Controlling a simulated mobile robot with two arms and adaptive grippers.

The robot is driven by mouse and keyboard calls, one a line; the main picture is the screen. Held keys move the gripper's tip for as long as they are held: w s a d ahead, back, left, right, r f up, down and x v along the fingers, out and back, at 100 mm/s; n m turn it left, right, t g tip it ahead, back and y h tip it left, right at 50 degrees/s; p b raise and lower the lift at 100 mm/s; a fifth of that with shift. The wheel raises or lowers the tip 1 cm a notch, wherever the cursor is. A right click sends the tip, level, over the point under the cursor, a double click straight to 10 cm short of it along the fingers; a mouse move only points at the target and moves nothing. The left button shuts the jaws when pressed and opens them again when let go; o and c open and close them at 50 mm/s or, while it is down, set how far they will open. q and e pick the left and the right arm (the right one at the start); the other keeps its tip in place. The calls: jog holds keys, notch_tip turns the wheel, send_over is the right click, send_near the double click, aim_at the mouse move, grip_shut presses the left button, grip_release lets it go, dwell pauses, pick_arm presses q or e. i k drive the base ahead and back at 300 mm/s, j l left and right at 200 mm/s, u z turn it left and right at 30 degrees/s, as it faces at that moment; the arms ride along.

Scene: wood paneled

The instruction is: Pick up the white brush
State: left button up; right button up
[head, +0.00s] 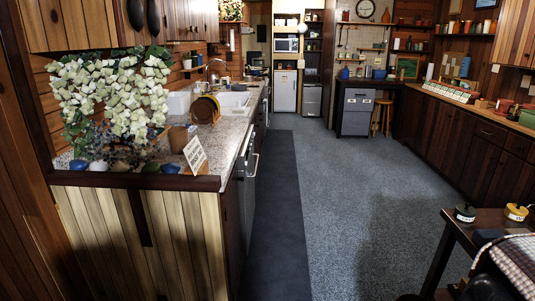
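I cannot make out a white brush anywhere in the head view. Small items on the granite counter (226,130) and on the far shelves are too small to tell apart. Neither of my grippers shows in this view.
A dark table (457,229) with a green pot (465,212), a yellow pot (516,212) and a checkered cloth (518,262) stands at the lower right. The left counter holds a large plant (110,95), a white sign (194,153) and a sink (233,100). The grey carpet (345,190) between is clear.

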aim_at(239, 109)
jog(key=i+z, duration=0.15)
jog(key=i, duration=0.65)
jog(key=i+j+z, duration=0.1)
jog(key=i, duration=0.7)
jog(key=i+l, duration=0.1)
jog(key=i, duration=0.45)
jog(key=i+l, duration=0.1)
jog(key=i, duration=0.4)
jog(key=i+l, duration=0.1)
jog(key=i, duration=0.45)
jog(key=i+l+u, duration=0.1)
jog(key=i+u, duration=0.3)
jog(key=i+l+u, duration=0.2)
jog(key=i+u, duration=0.2)
jog(key=i+l+u, duration=0.4)
jog(key=k+j, duration=0.1)
